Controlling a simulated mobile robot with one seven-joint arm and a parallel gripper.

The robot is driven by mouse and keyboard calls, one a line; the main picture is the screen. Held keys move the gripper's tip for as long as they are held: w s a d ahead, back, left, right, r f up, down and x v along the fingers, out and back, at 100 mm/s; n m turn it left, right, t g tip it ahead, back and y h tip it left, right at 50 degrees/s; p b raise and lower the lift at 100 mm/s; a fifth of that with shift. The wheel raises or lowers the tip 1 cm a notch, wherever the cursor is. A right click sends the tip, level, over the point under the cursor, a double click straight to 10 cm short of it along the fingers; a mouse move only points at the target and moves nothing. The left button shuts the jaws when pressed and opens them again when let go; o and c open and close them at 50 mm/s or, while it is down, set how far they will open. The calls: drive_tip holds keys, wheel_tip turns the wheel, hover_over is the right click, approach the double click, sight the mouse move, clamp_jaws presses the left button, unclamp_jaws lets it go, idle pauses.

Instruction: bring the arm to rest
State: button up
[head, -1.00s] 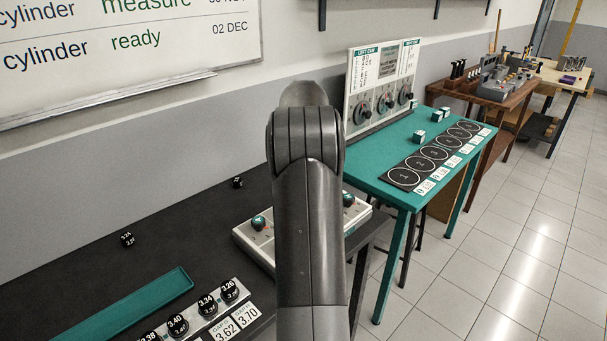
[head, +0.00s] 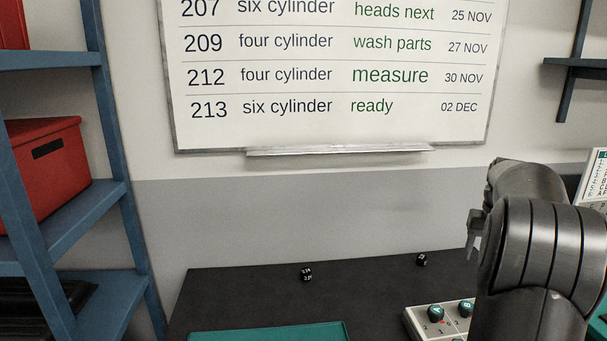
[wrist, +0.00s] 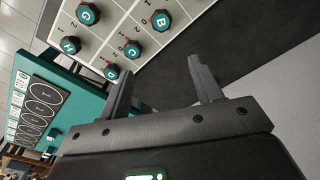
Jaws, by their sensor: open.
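My gripper (wrist: 160,82) is open in the wrist view, with nothing between its two fingers.
The dark bench (head: 375,285) carries two small black numbered pieces (head: 306,274) (head: 422,260) and a teal tray (head: 265,333). A blue shelf (head: 100,215) with a red box (head: 48,170) stands at the left. A whiteboard (head: 300,135) hangs behind. A teal table (wrist: 62,85) shows in the wrist view.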

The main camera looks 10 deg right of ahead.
drive_tip(key=s+a+r+n+t, duration=0.1)
drive_tip(key=s+a+r, duration=0.15)
drive_tip(key=a, duration=0.55)
drive_tip(key=s+a+r+n+t, duration=0.1)
drive_tip(key=s+a+r, duration=0.15)
drive_tip(key=a, duration=0.45)
drive_tip(key=s+a+r+n, duration=0.15)
drive_tip(key=s+a, duration=0.25)
drive_tip(key=a, duration=0.4)
drive_tip(key=s+a+f+n+t, duration=0.1)
drive_tip(key=s+a+f, duration=0.2)
drive_tip(key=s+a, duration=0.3)
drive_tip(key=s+a+f+n+t, duration=0.1)
drive_tip(key=s+a+f+t, duration=0.1)
drive_tip(key=s+a, duration=0.5)
drive_tip(key=s+f, duration=0.1)
drive_tip(key=s, duration=0.1)
drive_tip(key=shift+s+a, duration=0.2)
drive_tip(key=shift+s, duration=0.15)
